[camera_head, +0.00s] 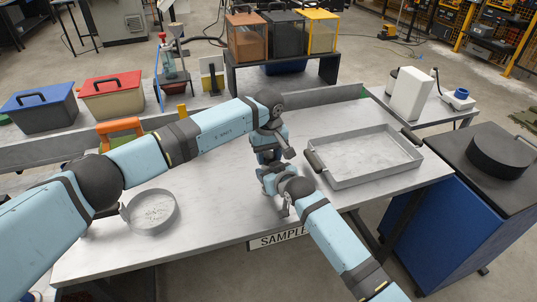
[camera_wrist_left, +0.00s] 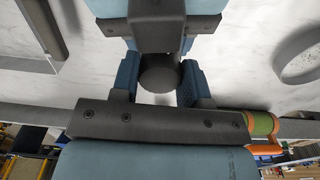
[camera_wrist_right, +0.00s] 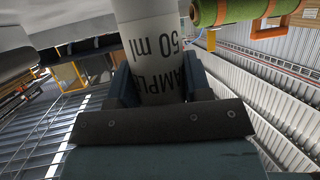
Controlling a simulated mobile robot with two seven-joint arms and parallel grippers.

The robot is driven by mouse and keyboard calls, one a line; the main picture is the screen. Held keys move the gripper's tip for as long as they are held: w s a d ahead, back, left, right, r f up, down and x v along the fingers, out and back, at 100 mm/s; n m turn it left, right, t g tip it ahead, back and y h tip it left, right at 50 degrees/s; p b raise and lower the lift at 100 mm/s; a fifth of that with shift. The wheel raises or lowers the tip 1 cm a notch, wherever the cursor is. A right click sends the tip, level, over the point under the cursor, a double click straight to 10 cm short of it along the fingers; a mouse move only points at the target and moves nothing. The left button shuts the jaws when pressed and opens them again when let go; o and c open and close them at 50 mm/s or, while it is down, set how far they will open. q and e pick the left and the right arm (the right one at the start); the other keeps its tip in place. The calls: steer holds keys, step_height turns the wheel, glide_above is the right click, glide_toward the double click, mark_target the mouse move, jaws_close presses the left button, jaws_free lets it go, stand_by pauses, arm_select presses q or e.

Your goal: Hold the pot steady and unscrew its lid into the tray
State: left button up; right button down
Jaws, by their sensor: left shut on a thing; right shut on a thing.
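The pot (camera_wrist_right: 155,50) is a white cylinder with dark "50 ml" lettering, seen inverted in the right wrist view. My right gripper (camera_head: 270,176) is shut around its body from the near side. The lid (camera_wrist_left: 160,75) is a dark grey round cap, seen from above in the left wrist view. My left gripper (camera_head: 268,157) points down over the pot and is shut on the lid. In the head view the grippers hide nearly all of the pot and lid, so I cannot tell how far the lid is turned. The tray (camera_head: 380,174) is metal, with dark handles, right of the grippers.
A shallow round dish (camera_head: 152,233) sits at the table's left. An orange-framed green roll (camera_head: 122,130) stands behind my left arm. A low grey ledge (camera_head: 335,96) runs along the back. Clear tabletop (camera_head: 215,205) lies between dish and grippers.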

arm_select(q)
steer(key=n, duration=0.3)
steer(key=o, duration=1)
steer(key=shift+r, duration=0.1)
steer(key=shift+r, duration=2.2)
arm_select(e)
steer(key=shift+c, duration=2.4)
jaws_free()
